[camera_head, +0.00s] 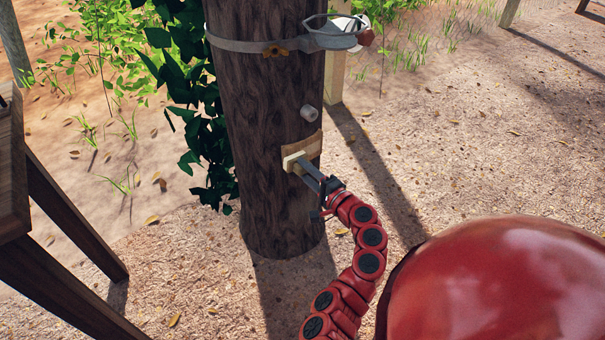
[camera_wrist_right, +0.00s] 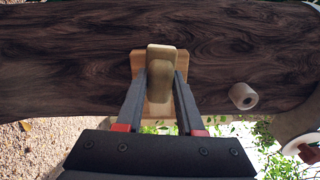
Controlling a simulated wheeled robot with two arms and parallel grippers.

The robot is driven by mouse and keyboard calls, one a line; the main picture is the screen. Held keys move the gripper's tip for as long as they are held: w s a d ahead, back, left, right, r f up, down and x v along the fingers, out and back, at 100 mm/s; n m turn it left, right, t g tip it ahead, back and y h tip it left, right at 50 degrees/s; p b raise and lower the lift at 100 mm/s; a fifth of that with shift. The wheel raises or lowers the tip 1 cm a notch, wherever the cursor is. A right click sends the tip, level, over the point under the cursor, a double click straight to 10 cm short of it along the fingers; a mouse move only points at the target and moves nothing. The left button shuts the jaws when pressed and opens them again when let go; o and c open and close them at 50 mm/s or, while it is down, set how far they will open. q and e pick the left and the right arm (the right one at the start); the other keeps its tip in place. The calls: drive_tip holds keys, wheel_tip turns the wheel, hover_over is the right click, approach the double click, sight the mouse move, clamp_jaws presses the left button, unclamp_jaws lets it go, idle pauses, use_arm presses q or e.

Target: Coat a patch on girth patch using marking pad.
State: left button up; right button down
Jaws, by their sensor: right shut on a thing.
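The girth patch (camera_head: 309,147) is a tan rectangle on the side of a dark tree trunk. It also shows in the right wrist view (camera_wrist_right: 137,66), behind the pad. The marking pad (camera_head: 293,161) is a pale cream block. My right gripper (camera_head: 314,177) is shut on the pad, which also shows between the fingers in the right wrist view (camera_wrist_right: 160,75). The pad lies over the patch and hides part of it. I cannot tell whether the pad touches it. My left gripper is not in view.
The tree trunk (camera_head: 265,110) stands upright, with a small pale peg (camera_head: 309,112) above the patch. A grey strap (camera_head: 240,46) circles the trunk higher up and carries a cup-like holder (camera_head: 335,36). A wooden table (camera_head: 12,170) stands at the left.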

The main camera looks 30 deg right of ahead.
sight(307, 159)
drive_tip(key=shift+d+f+b, duration=0.15)
drive_tip(key=shift+d+b, duration=0.25)
drive_tip(key=shift+d, duration=1.1)
drive_tip(key=d+b, duration=0.2)
drive_tip(key=d, duration=0.1)
drive_tip(key=d+b, duration=0.1)
drive_tip(key=d, duration=0.1)
drive_tip(key=shift+w+f, duration=0.2)
drive_tip(key=shift+w, duration=0.15)
drive_tip(key=shift+w+d+r+b, duration=0.15)
drive_tip(key=shift+d+b, duration=0.5)
drive_tip(key=shift+d, duration=0.35)
drive_tip(key=shift+s+a+r+p, duration=0.1)
drive_tip(key=shift+a+r+p, duration=0.1)
drive_tip(key=shift+a+p, duration=0.55)
drive_tip(key=shift+s+a+r+p, duration=0.1)
drive_tip(key=shift+a+r+p, duration=0.2)
drive_tip(key=shift+a, duration=0.8)
drive_tip(key=a+p, duration=0.2)
drive_tip(key=a, duration=0.1)
drive_tip(key=shift+s+f, duration=0.1)
drive_tip(key=shift+s, duration=0.05)
drive_tip(key=shift+s+a+f, duration=0.1)
drive_tip(key=shift+a+f, duration=0.1)
drive_tip(key=shift+a, duration=0.25)
drive_tip(key=shift+s+a+p, duration=0.15)
drive_tip(key=shift+a+p, duration=0.45)
drive_tip(key=shift+a, duration=1.1)
